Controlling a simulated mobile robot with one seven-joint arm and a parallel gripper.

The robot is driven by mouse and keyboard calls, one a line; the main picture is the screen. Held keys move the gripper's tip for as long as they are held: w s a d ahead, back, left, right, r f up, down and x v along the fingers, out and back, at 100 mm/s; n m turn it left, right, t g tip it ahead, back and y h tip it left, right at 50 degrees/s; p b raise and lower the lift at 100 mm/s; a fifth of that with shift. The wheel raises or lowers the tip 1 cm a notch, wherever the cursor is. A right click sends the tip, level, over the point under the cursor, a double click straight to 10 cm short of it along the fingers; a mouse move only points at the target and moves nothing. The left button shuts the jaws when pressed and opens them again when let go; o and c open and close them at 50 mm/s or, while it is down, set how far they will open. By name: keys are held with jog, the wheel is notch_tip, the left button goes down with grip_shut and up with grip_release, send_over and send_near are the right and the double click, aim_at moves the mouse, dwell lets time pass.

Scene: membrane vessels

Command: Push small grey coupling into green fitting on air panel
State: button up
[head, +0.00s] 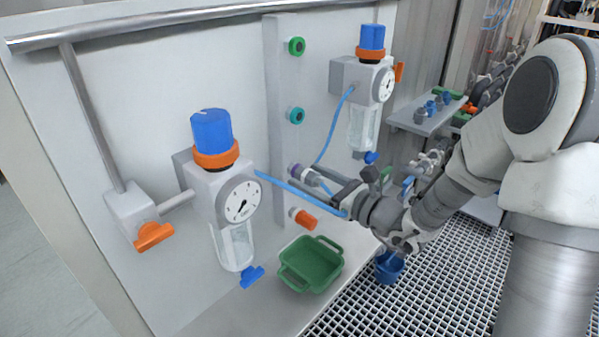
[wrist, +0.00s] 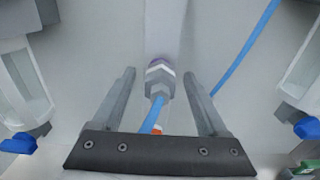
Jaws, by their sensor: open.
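The small grey coupling (head: 309,176) is at the purple-collared fitting (head: 295,169) on the panel's vertical strip, with a blue hose at its rear. In the wrist view the coupling (wrist: 159,80) lies between my fingers, against the purple collar; how deep it sits I cannot tell. The green fitting (head: 297,46) is at the top of the strip, empty and well above my gripper. My gripper (wrist: 160,92) is open, one finger on each side of the coupling, with gaps visible. The head view partly hides the fingertips.
A teal fitting (head: 296,115) and an orange one (head: 305,219) share the strip. Regulators stand left (head: 237,200) and right (head: 374,82). A blue hose (head: 335,125) hangs from the right regulator. A green tray (head: 311,264) sits below; a blue cup (head: 389,267) is beside it.

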aim_at(322, 183)
grip_shut()
dwell(0.3)
jog(key=shift+s+d, duration=0.1)
jog(key=shift+v, duration=2.85)
jog(key=shift+r+p, duration=0.1)
jog(key=shift+p, duration=0.2)
